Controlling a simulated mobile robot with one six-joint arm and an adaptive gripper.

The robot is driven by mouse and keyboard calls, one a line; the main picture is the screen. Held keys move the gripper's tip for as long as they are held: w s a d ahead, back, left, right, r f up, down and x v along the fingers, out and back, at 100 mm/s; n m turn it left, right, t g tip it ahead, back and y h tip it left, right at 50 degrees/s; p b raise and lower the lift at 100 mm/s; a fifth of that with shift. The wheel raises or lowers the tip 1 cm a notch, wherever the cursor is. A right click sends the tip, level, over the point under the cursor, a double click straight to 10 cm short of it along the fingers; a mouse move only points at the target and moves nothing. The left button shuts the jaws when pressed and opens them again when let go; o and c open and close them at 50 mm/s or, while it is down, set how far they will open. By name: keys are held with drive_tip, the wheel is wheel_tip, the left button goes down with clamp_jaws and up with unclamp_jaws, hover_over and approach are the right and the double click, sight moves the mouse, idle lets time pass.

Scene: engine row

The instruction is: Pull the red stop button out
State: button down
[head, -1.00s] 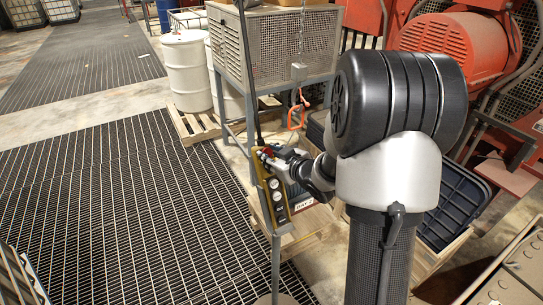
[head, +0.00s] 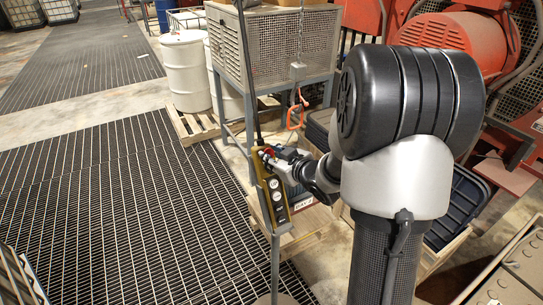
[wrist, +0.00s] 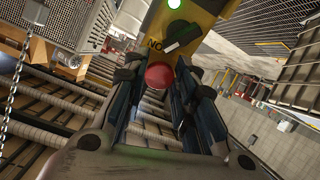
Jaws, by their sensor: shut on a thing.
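The red stop button (wrist: 159,75) sits at the end of a yellow control box (wrist: 200,18) in the wrist view. In the head view the narrow yellow box (head: 258,166) stands on a thin post, with the red button (head: 266,152) near its top. My gripper (wrist: 160,82) has one finger on each side of the button and is shut on it. In the head view my gripper (head: 278,155) reaches the box from the right. The button's base is partly hidden, so I cannot tell how far out it stands.
Open floor grating (head: 110,200) lies left. Red machinery (head: 445,42) is at right.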

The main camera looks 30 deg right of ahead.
drive_tip(key=c, duration=1.3)
unclamp_jaws()
drive_tip(key=shift+w, duration=0.1)
drive_tip(key=v, duration=1.2)
